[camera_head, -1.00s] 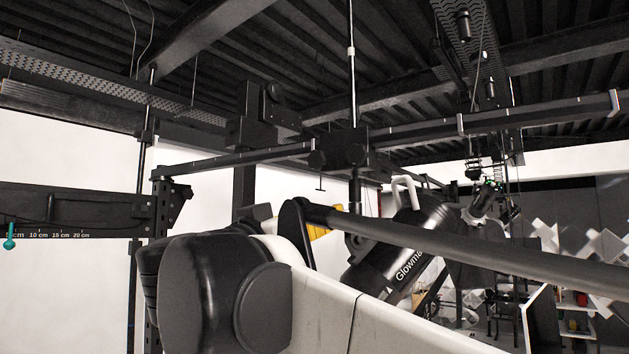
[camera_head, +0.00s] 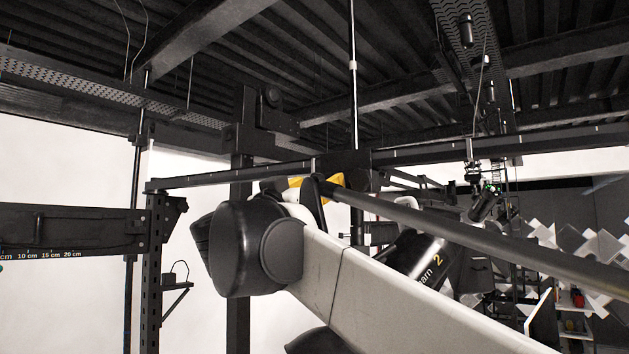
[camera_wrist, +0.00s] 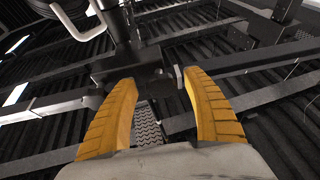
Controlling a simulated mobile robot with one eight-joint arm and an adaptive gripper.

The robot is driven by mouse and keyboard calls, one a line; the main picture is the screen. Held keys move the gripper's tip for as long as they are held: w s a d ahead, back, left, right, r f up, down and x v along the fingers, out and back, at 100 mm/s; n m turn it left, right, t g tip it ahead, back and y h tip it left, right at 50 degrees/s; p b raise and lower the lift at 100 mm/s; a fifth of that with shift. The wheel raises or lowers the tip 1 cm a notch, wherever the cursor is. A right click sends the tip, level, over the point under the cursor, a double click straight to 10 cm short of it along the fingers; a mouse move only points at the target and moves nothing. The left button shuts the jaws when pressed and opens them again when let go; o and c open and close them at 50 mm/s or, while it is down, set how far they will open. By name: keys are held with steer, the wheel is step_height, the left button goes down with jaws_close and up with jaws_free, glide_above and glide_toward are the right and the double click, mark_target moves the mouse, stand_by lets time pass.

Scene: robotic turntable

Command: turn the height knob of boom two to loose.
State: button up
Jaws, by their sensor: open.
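The boom (camera_head: 450,146) runs across the head view through a dark clamp block (camera_head: 357,164) on a vertical rod. A black lamp (camera_head: 405,258) with a yellow "2" on it is below the clamp, partly behind my arm. My gripper (camera_head: 316,186) is just below and left of the clamp. In the wrist view my yellow fingers (camera_wrist: 160,77) are apart and hold nothing. The clamp (camera_wrist: 145,60) lies beyond the fingertips there, with a small grey part (camera_wrist: 180,76) beside the right fingertip. I cannot tell whether that is the height knob or whether a finger touches it.
A rail with a centimetre scale (camera_head: 70,232) and a dark post (camera_head: 153,270) stand at left. Ceiling beams and a hanging rod (camera_head: 354,90) are above the clamp. White panels (camera_head: 590,245) and shelves are at the far right.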

steer(key=shift+w, duration=0.1)
steer(key=c, duration=1.2)
